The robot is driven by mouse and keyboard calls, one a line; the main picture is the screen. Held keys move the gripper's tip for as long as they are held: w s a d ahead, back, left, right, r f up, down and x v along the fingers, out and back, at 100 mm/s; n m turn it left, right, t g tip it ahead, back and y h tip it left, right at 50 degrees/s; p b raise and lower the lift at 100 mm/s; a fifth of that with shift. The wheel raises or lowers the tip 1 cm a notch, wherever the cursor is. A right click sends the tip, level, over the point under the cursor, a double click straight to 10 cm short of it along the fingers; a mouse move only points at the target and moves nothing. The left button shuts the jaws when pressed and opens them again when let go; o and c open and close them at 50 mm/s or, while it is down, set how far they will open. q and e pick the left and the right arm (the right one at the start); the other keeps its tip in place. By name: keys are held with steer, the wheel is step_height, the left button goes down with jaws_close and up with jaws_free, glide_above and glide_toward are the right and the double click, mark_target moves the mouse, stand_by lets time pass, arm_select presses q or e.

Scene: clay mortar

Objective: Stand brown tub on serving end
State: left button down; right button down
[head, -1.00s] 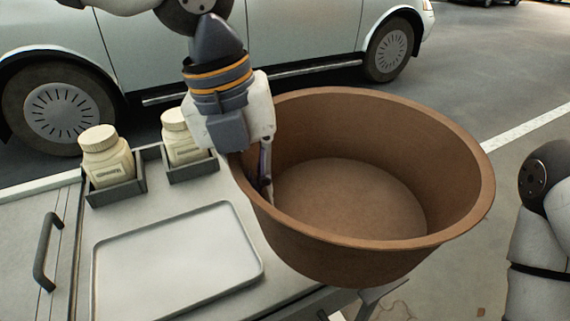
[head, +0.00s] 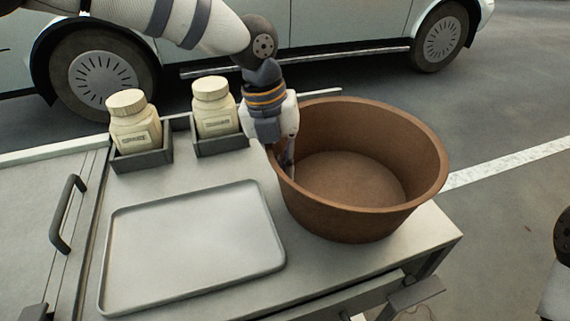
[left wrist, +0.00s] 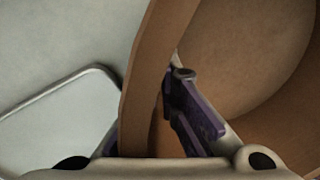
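The brown tub (head: 365,222) is a wide, round, open vessel, upright and empty inside. In the head view it is over the right end of the cart top (head: 425,238); I cannot tell for sure whether its base touches the surface. My left gripper (head: 285,160) is shut on the tub's left rim, one finger inside the wall and the other outside. In the left wrist view the rim of the tub (left wrist: 150,75) passes between the purple-padded fingers (left wrist: 150,130); the outer finger is mostly hidden. My right gripper is out of view.
A grey tray (head: 190,245) lies left of the tub. Two cream jars (head: 135,125) (head: 214,108) stand in dark holders at the back edge. A dark handle (head: 67,215) is at the left. A parked car (head: 330,30) is behind.

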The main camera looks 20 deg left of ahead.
arm_select(q)
steer(key=shift+r, duration=0.15)
steer(key=c, duration=1.8)
jaws_free()
step_height(320, 180, up, 12)
steer(key=a+p, duration=0.1)
steer(key=a, duration=0.1)
steer(key=shift+s, duration=0.3)
steer(key=shift+a, duration=0.1)
